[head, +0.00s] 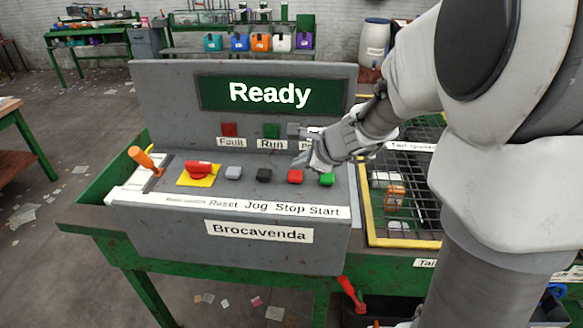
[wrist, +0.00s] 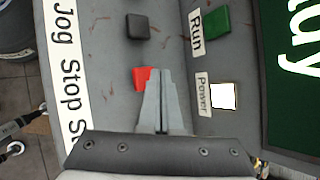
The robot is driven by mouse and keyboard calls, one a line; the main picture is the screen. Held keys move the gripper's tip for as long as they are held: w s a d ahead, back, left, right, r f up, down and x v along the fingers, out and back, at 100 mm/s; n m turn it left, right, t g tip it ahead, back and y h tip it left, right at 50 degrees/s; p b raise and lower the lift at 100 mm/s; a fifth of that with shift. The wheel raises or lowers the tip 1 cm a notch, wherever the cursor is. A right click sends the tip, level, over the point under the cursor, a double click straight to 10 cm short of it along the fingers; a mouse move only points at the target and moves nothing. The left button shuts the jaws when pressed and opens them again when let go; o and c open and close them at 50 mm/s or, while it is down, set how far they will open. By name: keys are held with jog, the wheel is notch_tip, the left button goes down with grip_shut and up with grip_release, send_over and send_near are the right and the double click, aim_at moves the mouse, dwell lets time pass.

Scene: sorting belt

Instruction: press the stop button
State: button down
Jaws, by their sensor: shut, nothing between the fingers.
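The red stop button (head: 295,176) sits on the sloped top of the grey control panel (head: 160,78), above the printed word Stop. It is between the black Jog button (head: 264,175) and the green Start button (head: 327,180). My gripper (head: 305,163) is shut and empty, just above and behind the stop button in the head view. In the wrist view the stop button (wrist: 140,77) shows at the tips of my shut fingers (wrist: 163,72), partly hidden behind them. I cannot tell whether the tips touch it. The panel's screen (head: 270,93) reads Ready.
A red mushroom switch on a yellow plate (head: 199,173), a grey Reset button (head: 233,172) and an orange-handled lever (head: 147,160) stand to the left. Lamps for Fault (head: 229,129) and Run (head: 271,131) are on the upright face. A yellow-framed wire guard (head: 368,215) is at right.

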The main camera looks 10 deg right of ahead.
aim_at(299, 177)
jog(key=shift+r, duration=0.15)
notch_tip(299, 177, up, 5)
jog(key=p, duration=0.4)
jog(key=shift+p, duration=0.3)
jog(key=shift+a, duration=0.1)
jog(key=s+a+r+n+g, duration=0.1)
jog(key=s+a+r+n, duration=0.4)
jog(key=s+n, duration=0.3)
jog(key=s+d+n+g+h, duration=0.1)
jog(key=s+d+n+h, duration=0.1)
jog(key=s+n, duration=0.5)
jog(key=s+d+r+n+h, duration=0.1)
jog(key=s+d+n, duration=0.1)
jog(key=s+n, duration=0.5)
jog(key=s, duration=0.4)
jog(key=shift+d+r+g+h, duration=0.2)
jog(key=shift+g+h, duration=0.2)
